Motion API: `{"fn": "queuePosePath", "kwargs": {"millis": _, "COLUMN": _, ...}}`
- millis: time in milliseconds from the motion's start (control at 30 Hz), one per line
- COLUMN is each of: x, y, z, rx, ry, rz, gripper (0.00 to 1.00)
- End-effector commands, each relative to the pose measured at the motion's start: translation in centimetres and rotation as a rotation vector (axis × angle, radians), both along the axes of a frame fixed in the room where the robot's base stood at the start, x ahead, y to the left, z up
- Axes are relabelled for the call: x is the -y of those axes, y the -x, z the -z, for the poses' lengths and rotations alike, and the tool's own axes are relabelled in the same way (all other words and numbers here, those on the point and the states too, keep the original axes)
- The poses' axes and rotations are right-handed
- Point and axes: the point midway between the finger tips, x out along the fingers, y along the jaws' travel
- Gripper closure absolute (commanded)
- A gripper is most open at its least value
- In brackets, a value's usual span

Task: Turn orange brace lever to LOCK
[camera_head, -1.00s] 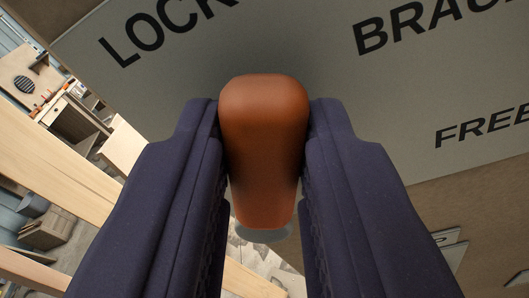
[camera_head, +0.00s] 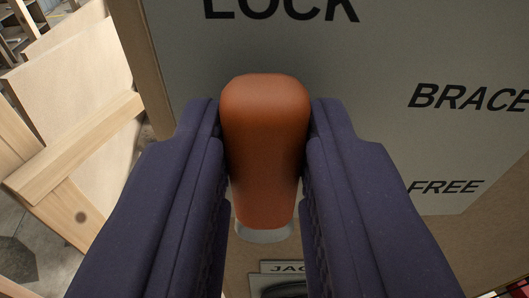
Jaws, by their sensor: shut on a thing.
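The orange brace lever (camera_head: 264,150) is in the middle of the head camera view, its rounded end toward the top. My gripper (camera_head: 265,165) is shut on it, with one dark finger pressed to each side. A pale grey round part (camera_head: 264,232) shows at the lever's lower end. Behind the lever is a grey label plate (camera_head: 370,150). Its word LOCK (camera_head: 281,10) is at the top, cut by the frame edge, just above the lever's rounded end. BRACE (camera_head: 470,97) and FREE (camera_head: 447,187) are at the right. The fingers hide part of the plate.
Light wooden beams and panels (camera_head: 75,150) stand at the left, beyond the plate's brown edge (camera_head: 142,65). A smaller plate starting with JAC (camera_head: 287,267) is below the lever, partly hidden by my fingers.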

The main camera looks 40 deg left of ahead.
Motion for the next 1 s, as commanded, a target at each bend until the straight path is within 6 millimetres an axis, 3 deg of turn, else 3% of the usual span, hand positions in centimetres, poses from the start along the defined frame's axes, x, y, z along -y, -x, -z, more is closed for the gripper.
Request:
{"fn": "queuePosePath", "kwargs": {"millis": 267, "x": 0.1, "y": 0.1, "z": 0.3, "rx": -0.004, "ry": 0.006, "rz": 0.0, "gripper": 1.0}}
{"fn": "queuePosePath", "kwargs": {"millis": 300, "x": 0.1, "y": 0.1, "z": 0.3, "rx": -0.006, "ry": 0.006, "rz": 0.0, "gripper": 0.65}}
{"fn": "queuePosePath", "kwargs": {"millis": 400, "x": 0.0, "y": 0.1, "z": 0.2, "rx": -0.004, "ry": 0.004, "rz": 0.0, "gripper": 0.49}}
{"fn": "queuePosePath", "kwargs": {"millis": 733, "x": 0.4, "y": 0.4, "z": 0.0, "rx": -0.002, "ry": 0.002, "rz": 0.001, "gripper": 0.49}}
{"fn": "queuePosePath", "kwargs": {"millis": 1000, "x": 3.8, "y": 3.7, "z": -0.8, "rx": -0.003, "ry": 0.003, "rz": 0.003, "gripper": 0.49}}
